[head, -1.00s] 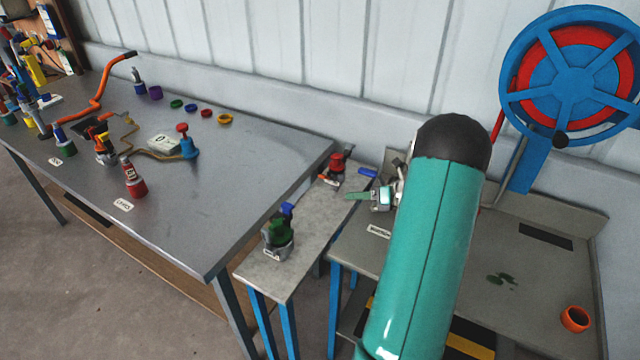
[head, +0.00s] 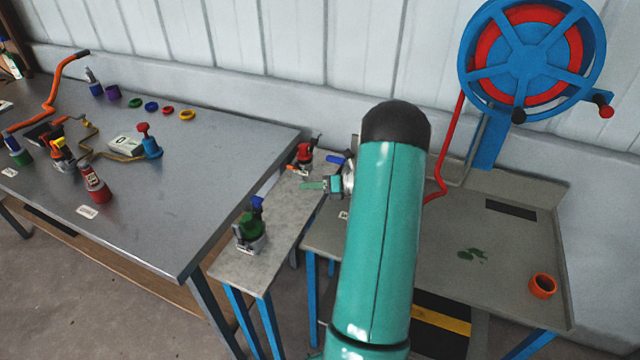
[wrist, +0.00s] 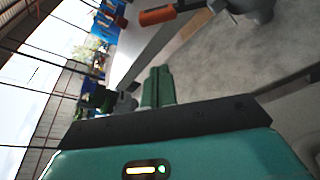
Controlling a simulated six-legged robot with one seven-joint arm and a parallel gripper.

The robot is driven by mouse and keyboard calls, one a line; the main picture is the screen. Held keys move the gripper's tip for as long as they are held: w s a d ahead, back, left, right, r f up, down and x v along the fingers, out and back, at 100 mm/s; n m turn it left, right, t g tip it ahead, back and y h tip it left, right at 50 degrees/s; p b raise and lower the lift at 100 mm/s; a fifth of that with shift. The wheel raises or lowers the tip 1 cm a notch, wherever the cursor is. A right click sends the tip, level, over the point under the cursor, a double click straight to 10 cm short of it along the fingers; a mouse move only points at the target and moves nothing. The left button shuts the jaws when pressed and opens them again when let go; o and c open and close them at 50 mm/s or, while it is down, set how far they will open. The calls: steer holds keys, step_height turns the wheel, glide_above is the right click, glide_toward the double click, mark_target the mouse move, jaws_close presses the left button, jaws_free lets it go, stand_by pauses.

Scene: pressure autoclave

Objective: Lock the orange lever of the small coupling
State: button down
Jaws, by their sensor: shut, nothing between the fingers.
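The small coupling (head: 304,153) has a red body and stands at the far end of the narrow grey bench in the head view. Its orange lever (head: 291,167) sticks out low on its left side. In the wrist view the orange lever (wrist: 157,16) shows large at the top, on a dark arm. My gripper (head: 304,185) has green fingers and is just in front of the coupling, apart from the lever in the picture. The fingers (wrist: 158,72) are shut together and empty in the wrist view. My arm hides part of the bench on the right.
A green coupling with a blue lever (head: 250,232) stands at the near end of the narrow bench (head: 225,268). A blue handle (head: 335,159) lies right of the red coupling. A large steel table (head: 200,190) is left; a blue-red wheel (head: 535,60) stands right.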

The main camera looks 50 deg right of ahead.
steer(key=x, duration=0.5)
steer(key=shift+w+r, duration=0.1)
steer(key=d+r, duration=0.2)
steer(key=r, duration=0.1)
steer(key=shift+w+d, duration=0.2)
steer(key=shift+d, duration=0.1)
steer(key=shift+w+d+r, duration=0.15)
steer(key=shift+d+r, duration=0.25)
steer(key=shift+r, duration=0.15)
steer(key=shift+w+d+r, duration=0.2)
steer(key=shift+d+r, duration=0.25)
steer(key=shift+r, duration=0.1)
